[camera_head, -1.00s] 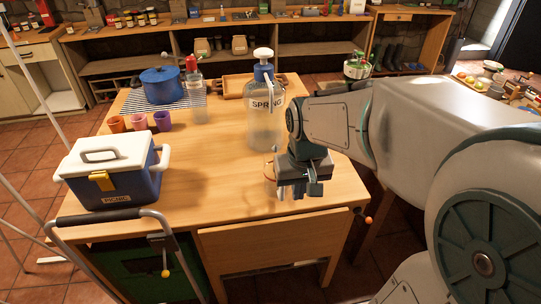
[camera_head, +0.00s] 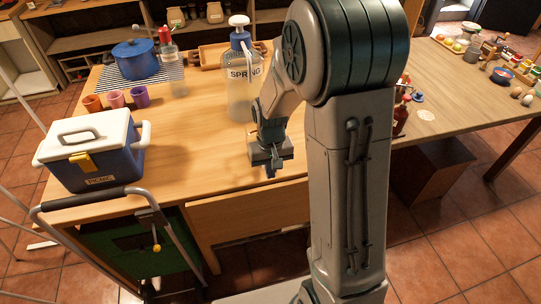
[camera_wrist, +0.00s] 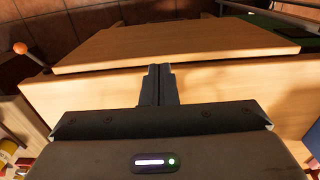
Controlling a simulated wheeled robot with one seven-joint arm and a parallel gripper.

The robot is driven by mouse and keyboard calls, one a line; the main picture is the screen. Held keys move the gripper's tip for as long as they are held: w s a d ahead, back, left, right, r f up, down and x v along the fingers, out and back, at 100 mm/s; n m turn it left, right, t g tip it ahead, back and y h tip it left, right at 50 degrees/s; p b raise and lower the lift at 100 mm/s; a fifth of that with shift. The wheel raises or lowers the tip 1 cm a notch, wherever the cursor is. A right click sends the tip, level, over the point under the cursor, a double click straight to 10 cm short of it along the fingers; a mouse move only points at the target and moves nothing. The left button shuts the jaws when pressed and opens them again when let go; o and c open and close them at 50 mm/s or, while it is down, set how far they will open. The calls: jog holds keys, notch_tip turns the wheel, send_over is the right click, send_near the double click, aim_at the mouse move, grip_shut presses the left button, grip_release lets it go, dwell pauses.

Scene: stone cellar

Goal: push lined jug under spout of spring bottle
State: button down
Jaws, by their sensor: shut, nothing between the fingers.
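The spring bottle (camera_head: 239,96) is a large clear bottle with a blue collar, a white top and a "SPRING" label. It stands upright toward the back right of the wooden table (camera_head: 205,150). Its spout (camera_head: 257,62) points to the right and down. My gripper (camera_head: 270,172) is low at the table's front right edge, in front of the bottle and apart from it. In the wrist view its fingers (camera_wrist: 158,72) are together and empty, facing the wooden front panel. I cannot make out the lined jug in either present view; my arm and gripper cover part of the table.
A blue and white picnic cooler (camera_head: 112,165) stands at the left. Three cups (camera_head: 116,98), a blue pot (camera_head: 136,62), a red-topped bottle (camera_head: 177,78) and a wooden tray (camera_head: 212,58) are behind. The table's middle is clear. A second table (camera_head: 470,95) is at the right.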

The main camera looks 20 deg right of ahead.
jog(key=shift+w+f+p, duration=0.2)
jog(key=shift+w+p, duration=0.1)
jog(key=shift+w, duration=0.7)
jog(key=shift+w+f+p, duration=0.2)
jog(key=shift+w+p, duration=0.1)
jog(key=shift+w, duration=0.7)
